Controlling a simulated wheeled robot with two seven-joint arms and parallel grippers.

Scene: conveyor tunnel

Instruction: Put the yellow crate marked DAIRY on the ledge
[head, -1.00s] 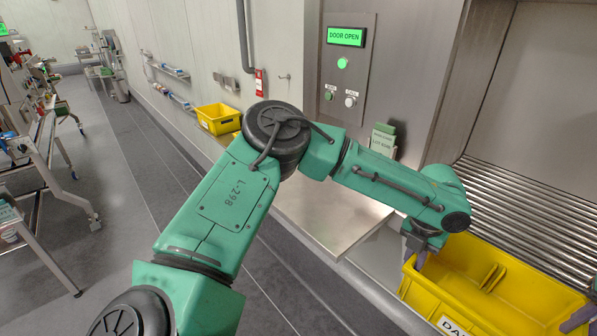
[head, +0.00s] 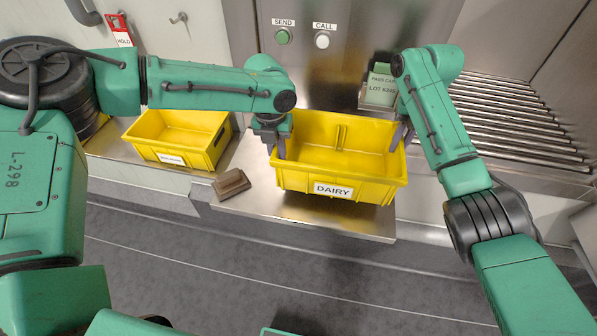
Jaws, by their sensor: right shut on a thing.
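The yellow crate marked DAIRY (head: 333,178) is upright over the steel ledge (head: 360,222), its label facing me. A shadow lies on the ledge under its front; I cannot tell if its bottom touches. My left gripper (head: 274,142) is at the crate's left end wall and looks shut on its rim. My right gripper (head: 402,133) is shut on the right end wall. The finger tips are partly hidden by the crate walls. The crate looks empty inside.
Another yellow crate (head: 172,152) with a small label stands to the left. A brown block (head: 231,184) lies on the ledge's left part, near the DAIRY crate. A green card holder (head: 381,88), the SEND and CALL buttons and a roller conveyor (head: 520,120) are behind.

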